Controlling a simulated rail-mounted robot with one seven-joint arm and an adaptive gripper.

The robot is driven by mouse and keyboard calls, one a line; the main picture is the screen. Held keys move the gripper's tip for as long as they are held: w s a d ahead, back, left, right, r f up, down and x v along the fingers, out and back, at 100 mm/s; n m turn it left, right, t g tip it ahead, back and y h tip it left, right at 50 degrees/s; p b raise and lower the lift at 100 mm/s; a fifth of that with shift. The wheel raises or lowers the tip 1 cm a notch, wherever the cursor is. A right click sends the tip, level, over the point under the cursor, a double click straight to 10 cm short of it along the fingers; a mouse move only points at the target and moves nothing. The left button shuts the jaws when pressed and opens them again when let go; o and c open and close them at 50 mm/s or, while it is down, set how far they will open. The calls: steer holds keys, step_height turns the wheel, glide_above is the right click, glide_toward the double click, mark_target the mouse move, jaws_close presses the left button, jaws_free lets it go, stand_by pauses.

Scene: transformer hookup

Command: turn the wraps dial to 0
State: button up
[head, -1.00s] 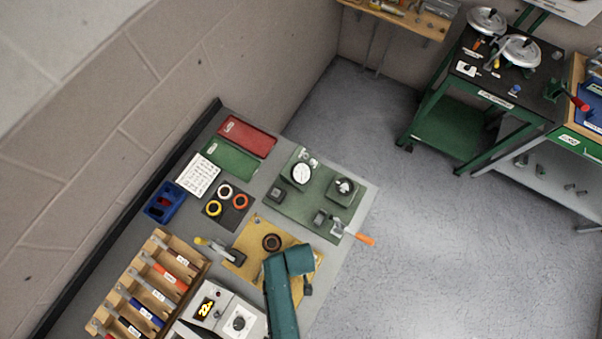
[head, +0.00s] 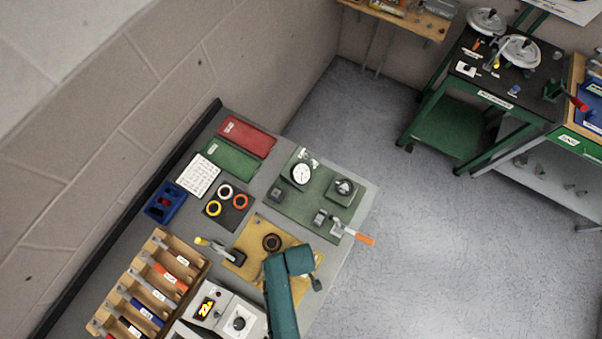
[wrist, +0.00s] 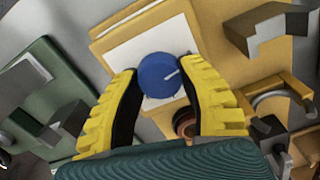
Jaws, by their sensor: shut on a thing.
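The dial is a round blue knob (wrist: 158,76) with a white pointer line. It stands on a white plate (wrist: 125,52) on a yellow box in the wrist view. The pointer line aims to the upper right there; I cannot read any marks around it. My gripper (wrist: 158,72) has its yellow fingers on both sides of the knob and is shut on it. In the head view my teal arm covers the dial and the gripper's fingers.
A yellow board (head: 246,235) with a dark ring (head: 271,242) lies around the work spot. A green board with a gauge (head: 301,173) is behind it. A grey box with a lit display (head: 206,307) and a wooden rack (head: 160,240) stand to the left.

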steer(key=shift+s+f, duration=0.1)
steer(key=shift+f, duration=0.05)
steer(key=o, duration=1.3)
steer(key=shift+c, duration=0.2)
step_height(320, 180, up, 12)
